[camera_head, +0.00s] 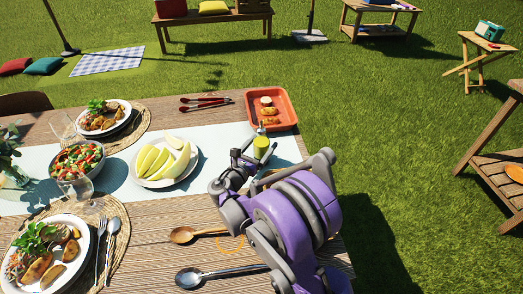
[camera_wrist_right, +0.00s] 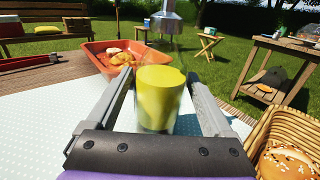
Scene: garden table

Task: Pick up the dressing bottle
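The dressing bottle (camera_head: 261,147) is clear glass with yellow-green dressing and a metal pourer top. It stands upright on the light table runner, near the orange tray. My right gripper (camera_head: 247,160) is low beside it, its fingers reaching toward the bottle. In the right wrist view the bottle (camera_wrist_right: 160,98) stands between the two widely spread fingers of my right gripper (camera_wrist_right: 160,85), near their tips. Whether either finger touches the glass is unclear. My left gripper is not in view.
The orange tray (camera_head: 287,118) with food sits just behind the bottle. A plate of melon slices (camera_head: 150,181) lies to the left. Wooden spoon (camera_head: 182,235) and metal spoon (camera_head: 188,278) lie in front. A basket with a bun (camera_wrist_right: 291,160) is close at right in the wrist view.

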